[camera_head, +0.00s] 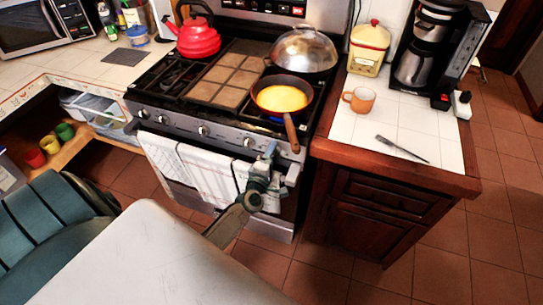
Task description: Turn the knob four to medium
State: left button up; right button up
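The stove (225,133) has a row of knobs along its front panel. A left knob (142,113), a second knob (162,120), a middle knob (203,131) and a knob further right (249,143) show. My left gripper (270,150) is at the right part of this panel, just right of that last knob, and covers the panel there. Any knob behind it is hidden. Its fingers are too small to tell whether they are open or shut, or touch a knob. My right gripper is not in view.
A pan (291,117) with yellow food stands on the front right burner, its handle reaching over the front edge near my gripper. A blue glow shows under it. Towels (205,172) hang on the oven handle. A red kettle (197,38) and a domed lid (304,48) stand behind.

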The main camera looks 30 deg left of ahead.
pick_arm(q)
jog(key=shift+s, duration=0.25)
jog(key=b+v, duration=0.1)
jog(key=v, duration=0.9)
jog(key=shift+s, duration=0.15)
jog(key=shift+d, duration=0.15)
